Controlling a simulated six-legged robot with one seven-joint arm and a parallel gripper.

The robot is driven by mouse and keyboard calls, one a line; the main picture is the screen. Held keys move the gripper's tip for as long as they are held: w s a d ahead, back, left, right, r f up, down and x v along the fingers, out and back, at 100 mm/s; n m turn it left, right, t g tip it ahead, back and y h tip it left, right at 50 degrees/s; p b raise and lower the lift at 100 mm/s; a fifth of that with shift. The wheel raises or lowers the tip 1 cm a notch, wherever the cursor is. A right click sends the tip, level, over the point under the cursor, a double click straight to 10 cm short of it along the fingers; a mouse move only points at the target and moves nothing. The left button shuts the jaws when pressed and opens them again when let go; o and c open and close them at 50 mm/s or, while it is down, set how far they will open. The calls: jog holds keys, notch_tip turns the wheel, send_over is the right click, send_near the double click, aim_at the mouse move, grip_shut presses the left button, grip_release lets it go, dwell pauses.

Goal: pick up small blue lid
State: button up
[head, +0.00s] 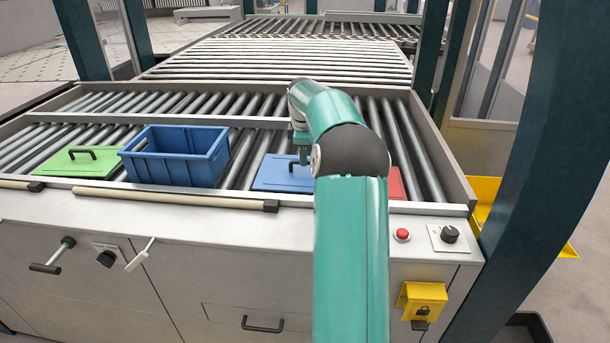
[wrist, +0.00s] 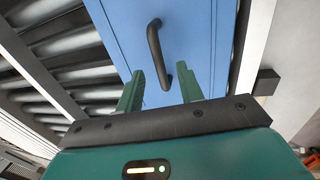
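The small blue lid (head: 272,174) lies flat on the conveyor rollers in the head view, between the blue crate and my arm, which hides its right part. In the wrist view the blue lid (wrist: 195,38) fills the upper middle, with its dark handle (wrist: 154,45) standing up from it. My gripper (wrist: 165,85) is open over the lid. Its two green fingers are apart, and the near end of the handle shows between their tips. Nothing is held. In the head view my arm mostly hides the gripper. I cannot tell whether the fingers touch the handle.
An open blue crate (head: 176,157) stands left of the lid, and a green lid (head: 92,162) with a dark handle lies farther left. A red piece (head: 396,184) shows right of my arm. A pale bar (head: 160,198) and the conveyor's front rail (head: 300,210) border the rollers.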

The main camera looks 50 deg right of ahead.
jog(key=f, duration=0.2)
jog(key=shift+w+d+f, duration=0.2)
jog(key=shift+d+f, duration=0.05)
jog(key=shift+f, duration=0.1)
grip_shut()
jog(key=shift+r, duration=0.1)
